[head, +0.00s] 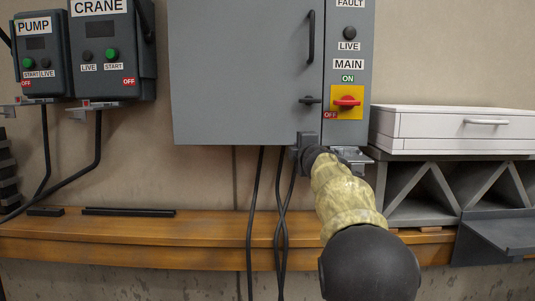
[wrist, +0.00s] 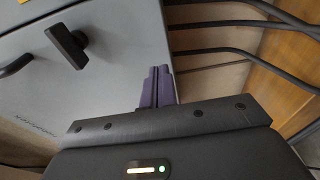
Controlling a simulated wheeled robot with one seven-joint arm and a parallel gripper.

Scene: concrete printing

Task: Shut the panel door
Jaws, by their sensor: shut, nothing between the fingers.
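The panel door (head: 240,75) is the broad grey front of the wall cabinet in the head view, with a long dark vertical handle (head: 311,38) and a small dark latch (head: 309,101) near its right edge. It looks about flush with the switch strip; I cannot tell whether a small gap remains. The wrist view shows the grey cabinet front (wrist: 115,55) and the dark latch (wrist: 68,44). My gripper (wrist: 158,72) has its purple fingers together and empty, beside the cabinet's lower edge; contact is unclear. In the head view my arm hides the fingers.
A red rotary switch (head: 347,103) on a yellow plate sits right of the door. Black cables (head: 256,220) hang below the cabinet past a wooden ledge (head: 150,225). Pump (head: 42,55) and crane (head: 112,50) boxes are left, a white drawer case (head: 450,130) right.

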